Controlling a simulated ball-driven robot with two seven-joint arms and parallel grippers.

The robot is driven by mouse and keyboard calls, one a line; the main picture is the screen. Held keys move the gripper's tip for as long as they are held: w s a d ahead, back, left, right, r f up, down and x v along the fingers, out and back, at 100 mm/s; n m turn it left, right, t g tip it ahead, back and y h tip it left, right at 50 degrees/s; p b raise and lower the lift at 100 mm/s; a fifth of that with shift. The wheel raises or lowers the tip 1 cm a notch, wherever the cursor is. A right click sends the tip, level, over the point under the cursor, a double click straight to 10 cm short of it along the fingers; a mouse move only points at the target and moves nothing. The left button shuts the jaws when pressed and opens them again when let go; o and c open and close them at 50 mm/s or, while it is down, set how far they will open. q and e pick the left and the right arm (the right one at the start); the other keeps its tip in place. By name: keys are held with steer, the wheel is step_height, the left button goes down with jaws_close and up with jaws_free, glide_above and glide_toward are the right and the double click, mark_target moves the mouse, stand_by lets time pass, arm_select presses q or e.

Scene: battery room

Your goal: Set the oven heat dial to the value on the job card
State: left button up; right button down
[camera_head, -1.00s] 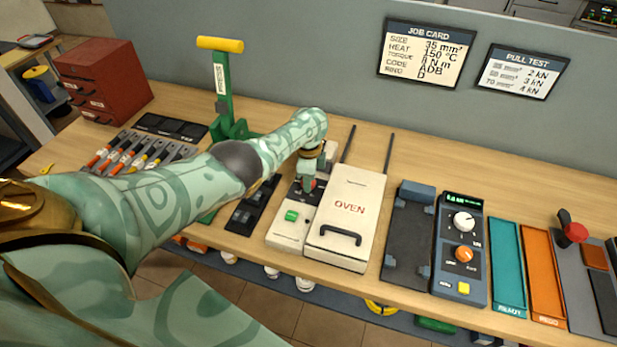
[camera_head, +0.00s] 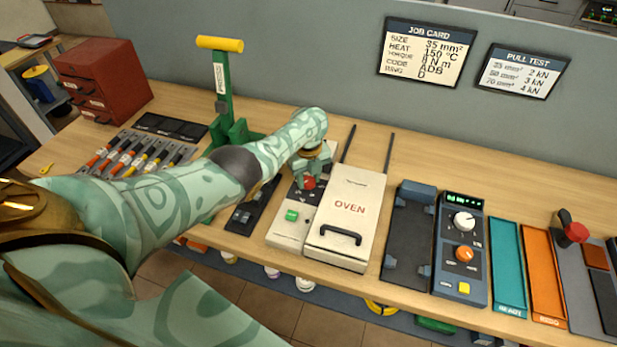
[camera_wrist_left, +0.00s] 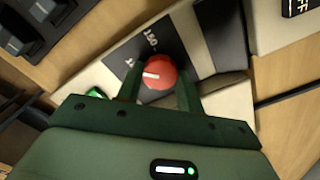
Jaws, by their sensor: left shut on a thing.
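The red heat dial (camera_head: 309,182) sits on the white oven control panel (camera_head: 287,232), left of the oven (camera_head: 348,215). In the left wrist view the dial (camera_wrist_left: 160,70) has a white pointer mark directed left. A "150" label shows above it; another label is partly hidden by a finger. My left gripper (camera_wrist_left: 160,82) is shut on the dial, one finger on each side; it also shows in the head view (camera_head: 309,172). The job card (camera_head: 427,52) on the wall reads heat 150 °C. My right gripper is out of view.
A green button (camera_head: 291,215) is near the panel's front. A green press with a yellow handle (camera_head: 220,44) stands behind my left arm. A dark fixture (camera_head: 408,240) and a control box with knobs (camera_head: 461,250) stand right of the oven.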

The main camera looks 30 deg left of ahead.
arm_select(q)
steer(key=m, duration=0.6)
steer(key=shift+w+r+m, duration=0.1)
steer(key=shift+m, duration=0.2)
steer(key=m+b, duration=0.1)
steer(key=m, duration=0.4)
steer(key=shift+m, duration=0.3)
steer(key=o, duration=1)
